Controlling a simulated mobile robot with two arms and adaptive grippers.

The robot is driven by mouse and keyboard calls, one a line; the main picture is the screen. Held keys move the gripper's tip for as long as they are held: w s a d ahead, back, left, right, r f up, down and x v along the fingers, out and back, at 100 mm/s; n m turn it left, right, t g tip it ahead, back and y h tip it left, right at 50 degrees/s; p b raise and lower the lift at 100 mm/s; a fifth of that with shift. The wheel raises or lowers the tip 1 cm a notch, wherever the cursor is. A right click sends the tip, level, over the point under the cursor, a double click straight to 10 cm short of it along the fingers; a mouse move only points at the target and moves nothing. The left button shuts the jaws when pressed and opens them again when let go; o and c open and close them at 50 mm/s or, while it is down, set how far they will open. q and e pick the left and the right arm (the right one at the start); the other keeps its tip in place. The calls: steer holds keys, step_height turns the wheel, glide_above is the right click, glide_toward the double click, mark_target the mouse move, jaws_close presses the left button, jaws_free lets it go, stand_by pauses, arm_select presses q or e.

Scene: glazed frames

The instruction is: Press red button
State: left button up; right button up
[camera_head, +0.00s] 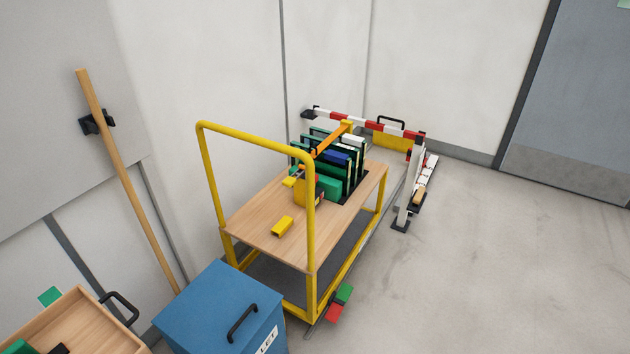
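A small red block-like piece (334,313) shows low beside the near corner of the yellow-framed cart, close to the floor. A similar green piece (344,293) is just behind it. I cannot tell whether the red piece is a button. A tiny reddish spot also shows by the yellow box (306,193) on the cart top, too small to make out. Neither of my grippers is in view.
The wooden-topped cart (265,240) carries several upright dark panels and a yellow block (282,226). A blue lidded box (210,310) and a wooden tray (85,305) stand at front left. A red-white barrier (370,125) is behind. Floor at right is clear.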

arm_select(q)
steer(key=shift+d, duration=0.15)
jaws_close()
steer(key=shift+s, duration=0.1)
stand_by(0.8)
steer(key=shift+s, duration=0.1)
